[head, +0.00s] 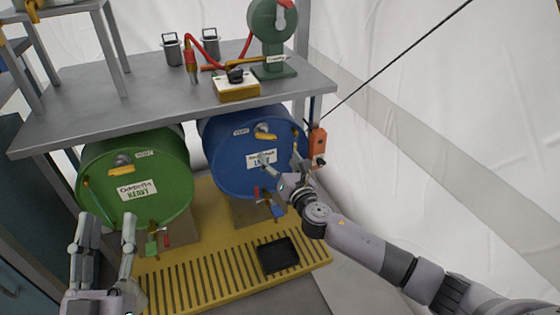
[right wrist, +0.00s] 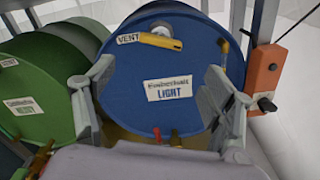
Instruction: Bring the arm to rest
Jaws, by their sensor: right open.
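My right gripper (head: 283,165) is in front of the blue drum (head: 226,165). In the right wrist view, the gripper's fingers stand wide apart with nothing between them, and the blue drum (right wrist: 185,55) with its "LIGHT" label lies beyond; I cannot tell whether they touch it. My right arm (head: 375,255) reaches in from the lower right. My left gripper (head: 105,218) is at the lower left, fingers apart and empty, in front of the green drum (head: 165,190) labelled "HEAVY".
A grey shelf (head: 160,98) above the drums carries a yellow box (head: 237,90), a green stand (head: 272,45) and metal cups. Below lie a yellow slatted grate (head: 205,280) and a black tray (head: 278,256). An orange box (head: 317,145) hangs beside the right gripper. The right side is open.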

